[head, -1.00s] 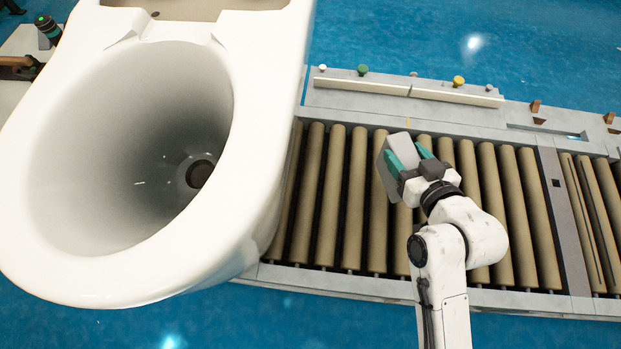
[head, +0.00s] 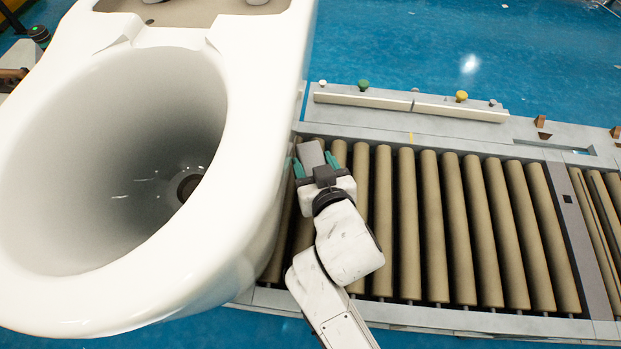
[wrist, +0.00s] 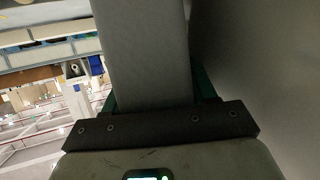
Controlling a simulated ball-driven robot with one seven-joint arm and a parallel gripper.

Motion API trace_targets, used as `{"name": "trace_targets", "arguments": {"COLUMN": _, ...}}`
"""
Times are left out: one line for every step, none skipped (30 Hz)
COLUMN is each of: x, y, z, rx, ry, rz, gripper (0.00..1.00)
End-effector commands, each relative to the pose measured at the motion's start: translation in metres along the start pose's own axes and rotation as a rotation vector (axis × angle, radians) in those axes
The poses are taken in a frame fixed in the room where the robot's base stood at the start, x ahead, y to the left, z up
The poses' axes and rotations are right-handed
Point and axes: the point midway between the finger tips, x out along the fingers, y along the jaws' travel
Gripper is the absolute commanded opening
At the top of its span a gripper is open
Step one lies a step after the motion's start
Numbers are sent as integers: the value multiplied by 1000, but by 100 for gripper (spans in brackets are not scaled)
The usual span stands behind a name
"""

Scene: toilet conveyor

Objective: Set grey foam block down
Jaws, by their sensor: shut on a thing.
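The grey foam block (head: 311,155) is held between the green fingers of my gripper (head: 316,163) in the head view. It is over the roller conveyor (head: 432,225), close beside the right side of the white toilet (head: 262,150). In the wrist view, the grey block (wrist: 146,50) stands up between the fingers and fills the middle. My gripper (wrist: 152,98) is shut on it, with slivers of green finger at both sides. The block's far end is out of the wrist view. I cannot tell how high it is above the rollers.
The large toilet fills the left of the head view, and a plain grey surface (wrist: 260,70) is close on the right in the wrist view. The rollers to the right are bare. A grey rail with coloured buttons (head: 461,96) runs along the conveyor's far edge.

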Motion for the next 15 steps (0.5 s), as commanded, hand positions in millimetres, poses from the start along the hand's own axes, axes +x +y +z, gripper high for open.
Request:
{"name": "trace_targets", "arguments": {"x": 1, "y": 0, "z": 2, "rx": 0, "ry": 0, "rz": 0, "gripper": 7}}
{"name": "trace_targets", "arguments": {"x": 2, "y": 0, "z": 4, "rx": -1, "ry": 0, "rz": 0, "gripper": 7}}
{"name": "trace_targets", "arguments": {"x": 3, "y": 0, "z": 7, "rx": -1, "ry": 0, "rz": 0, "gripper": 7}}
{"name": "trace_targets", "arguments": {"x": 4, "y": 0, "z": 10, "rx": -1, "ry": 0, "rz": 0, "gripper": 7}}
{"name": "trace_targets", "arguments": {"x": 6, "y": 0, "z": 14, "rx": -1, "ry": -1, "rz": 0, "gripper": 7}}
{"name": "trace_targets", "arguments": {"x": 8, "y": 1, "z": 20, "rx": -1, "ry": -2, "rz": 1, "gripper": 7}}
{"name": "trace_targets", "arguments": {"x": 10, "y": 1, "z": 24, "rx": -1, "ry": -2, "rz": 1, "gripper": 7}}
{"name": "trace_targets", "arguments": {"x": 12, "y": 0, "z": 30, "rx": -1, "ry": -2, "rz": 0, "gripper": 7}}
{"name": "trace_targets", "arguments": {"x": 15, "y": 0, "z": 36, "rx": -2, "ry": -3, "rz": 0, "gripper": 7}}
{"name": "trace_targets", "arguments": {"x": 16, "y": 0, "z": 41, "rx": -2, "ry": -3, "rz": 0, "gripper": 7}}
{"name": "trace_targets", "arguments": {"x": 18, "y": 0, "z": 45, "rx": -2, "ry": -2, "rz": -1, "gripper": 7}}
{"name": "trace_targets", "arguments": {"x": 21, "y": -4, "z": 47, "rx": -2, "ry": 0, "rz": -3, "gripper": 7}}
{"name": "trace_targets", "arguments": {"x": 22, "y": -6, "z": 48, "rx": -3, "ry": 1, "rz": -3, "gripper": 7}}
{"name": "trace_targets", "arguments": {"x": 23, "y": -7, "z": 47, "rx": -2, "ry": 2, "rz": -2, "gripper": 7}}
{"name": "trace_targets", "arguments": {"x": 23, "y": -7, "z": 46, "rx": -1, "ry": 2, "rz": -1, "gripper": 7}}
